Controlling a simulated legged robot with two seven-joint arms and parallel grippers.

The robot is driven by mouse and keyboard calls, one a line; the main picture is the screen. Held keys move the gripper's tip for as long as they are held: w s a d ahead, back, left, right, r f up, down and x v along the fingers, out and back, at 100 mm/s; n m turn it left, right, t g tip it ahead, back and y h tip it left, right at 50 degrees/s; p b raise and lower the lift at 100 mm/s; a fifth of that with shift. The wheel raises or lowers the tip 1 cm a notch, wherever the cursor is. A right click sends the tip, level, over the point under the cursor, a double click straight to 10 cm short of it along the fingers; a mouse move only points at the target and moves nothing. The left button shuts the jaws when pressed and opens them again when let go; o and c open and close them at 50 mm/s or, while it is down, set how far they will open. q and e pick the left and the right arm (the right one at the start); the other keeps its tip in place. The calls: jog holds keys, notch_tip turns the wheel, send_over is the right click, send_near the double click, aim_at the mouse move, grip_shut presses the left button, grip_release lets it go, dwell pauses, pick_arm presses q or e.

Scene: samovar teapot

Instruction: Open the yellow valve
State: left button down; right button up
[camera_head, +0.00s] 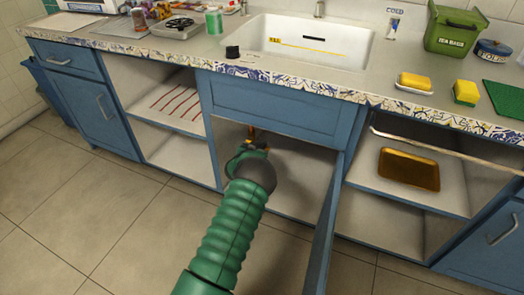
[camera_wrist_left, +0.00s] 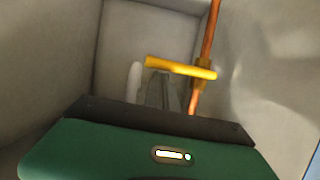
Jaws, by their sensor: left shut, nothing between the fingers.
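The yellow valve handle (camera_wrist_left: 182,68) shows in the left wrist view, lying roughly crosswise on a copper pipe (camera_wrist_left: 208,40) inside the cabinet under the sink. My left gripper (camera_wrist_left: 160,92) is shut and empty, its fingers just below the handle in that view. Whether the fingers touch the handle I cannot tell. In the head view my left gripper (camera_head: 247,143) reaches into the open cabinet, and my green arm hides much of the opening. A bit of orange pipe shows just above the gripper there. My right gripper is not in view.
The cabinet door (camera_head: 323,235) stands open to the right of my arm. The sink (camera_head: 305,42) and worktop are above. Shelves at both sides are open, with a brown tray (camera_head: 409,169) on the right one. The floor (camera_head: 95,220) at the left is clear.

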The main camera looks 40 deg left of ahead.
pick_arm(q)
jog(key=shift+d+f, duration=0.1)
jog(key=shift+f, duration=0.15)
dwell(0.3)
jog(key=s+a+f+m+y+b, duration=0.1)
jog(key=a+f+m+y+b, duration=0.2)
jog(key=a+f+m+b, duration=0.2)
jog(key=shift+s+f+m+g+y+b, duration=0.35)
jog(key=shift+f+m+b, duration=0.45)
jog(key=shift+f+b, duration=1.5)
jog(key=shift+a+f+p, duration=0.1)
jog(key=shift+f+p, duration=0.45)
jog(key=shift+f, duration=0.1)
